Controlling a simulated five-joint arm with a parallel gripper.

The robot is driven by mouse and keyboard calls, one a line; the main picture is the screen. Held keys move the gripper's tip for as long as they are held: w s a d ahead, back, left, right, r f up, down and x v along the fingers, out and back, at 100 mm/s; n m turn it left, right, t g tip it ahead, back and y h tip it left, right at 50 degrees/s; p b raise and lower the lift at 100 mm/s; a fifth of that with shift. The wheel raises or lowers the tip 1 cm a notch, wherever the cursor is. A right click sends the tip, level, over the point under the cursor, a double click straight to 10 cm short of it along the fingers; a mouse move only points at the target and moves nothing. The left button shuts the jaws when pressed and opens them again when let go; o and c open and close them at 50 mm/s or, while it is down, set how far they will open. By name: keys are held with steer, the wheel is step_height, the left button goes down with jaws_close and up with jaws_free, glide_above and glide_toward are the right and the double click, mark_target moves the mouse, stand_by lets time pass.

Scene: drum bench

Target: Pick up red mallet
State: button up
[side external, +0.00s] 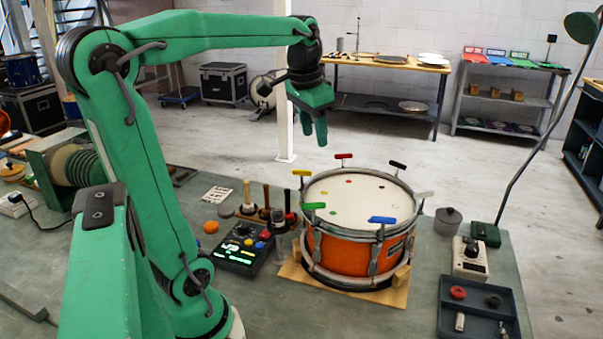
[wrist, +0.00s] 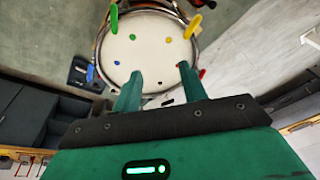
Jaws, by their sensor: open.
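My gripper (side external: 314,138) hangs fingers down, above and behind the left part of the drum in the side view. Its two fingers show apart and empty in the wrist view (wrist: 159,72). No mallet is clearly identifiable as red. Several upright handled tools stand left of the drum; the one nearest the drum (side external: 288,200) looks dark with some red, but is too small to tell. A red tab (side external: 343,156) sits at the drum's back rim. A red piece also shows beside the right finger in the wrist view (wrist: 202,73).
The orange drum (side external: 345,256) stands on a wooden base (side external: 290,273), with coloured tabs around its rim. A black control box (side external: 243,248) is at its left. A white-faced device (side external: 469,258) and a dark tray (side external: 449,322) are at its right. A lamp (side external: 583,26) rises at far right.

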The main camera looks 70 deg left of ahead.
steer(key=w+a+g, duration=0.1)
steer(key=a, duration=0.7)
steer(key=g+h, duration=0.1)
glide_above(288, 213)
steer(key=a, duration=0.1)
steer(key=shift+n, duration=0.4)
steer(key=f, duration=2)
steer(key=shift+w+f, duration=0.2)
steer(key=shift+f, duration=0.15)
steer(key=shift+d+f, duration=0.15)
steer(key=shift+f, duration=4.05)
jaws_close()
